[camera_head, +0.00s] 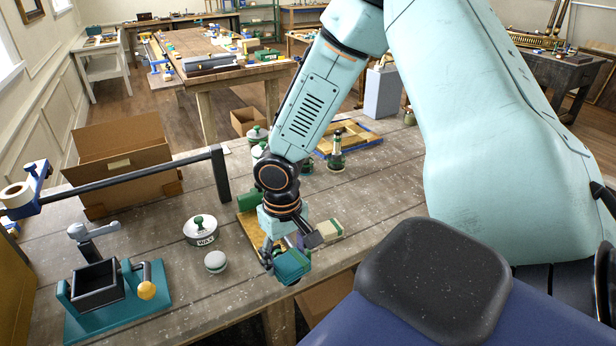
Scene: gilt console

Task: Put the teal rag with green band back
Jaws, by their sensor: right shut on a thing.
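My right gripper (285,252) reaches down from above over the front part of the workbench. It is shut on a folded teal rag (292,267). The rag is near the bench's front edge and seems held above the top; the gap below is hard to judge. The green band cannot be made out clearly, and the fingers hide part of the rag. A wooden board (252,232) lies just behind and left of the gripper, partly hidden by it. My left gripper is not in view.
A wax tin (201,230) and a small round jar (215,262) stand left of the gripper. A teal-based device (118,300) is at front left. A cardboard box (122,165) is at back left. Bare bench lies right of the cream block.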

